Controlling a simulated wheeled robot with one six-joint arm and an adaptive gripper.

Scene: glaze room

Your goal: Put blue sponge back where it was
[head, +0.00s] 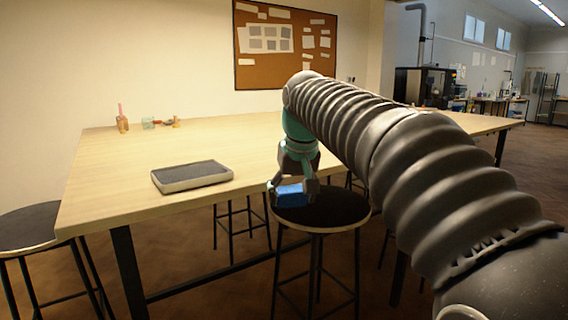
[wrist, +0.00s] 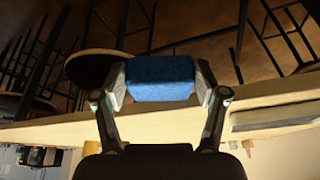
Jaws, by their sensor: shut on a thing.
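The blue sponge (head: 290,195) is a small block held between the fingers of my gripper (head: 294,190). In the head view it appears over the round dark-topped stool (head: 335,212), in front of the table's near edge. I cannot tell its exact height over the stool. In the wrist view the sponge (wrist: 160,78) spans the gap between both fingertips, and my gripper (wrist: 162,82) is shut on it. The stool seat (wrist: 92,66) shows in the wrist view left of the sponge, partly hidden by a finger.
The long wooden table (head: 120,190) carries a grey tray-like slab (head: 192,176) near its front edge. Small items, including a pink-topped bottle (head: 122,120) and a greenish glass (head: 148,123), stand at the back left. Another stool (head: 30,225) stands at left. Much of the tabletop is clear.

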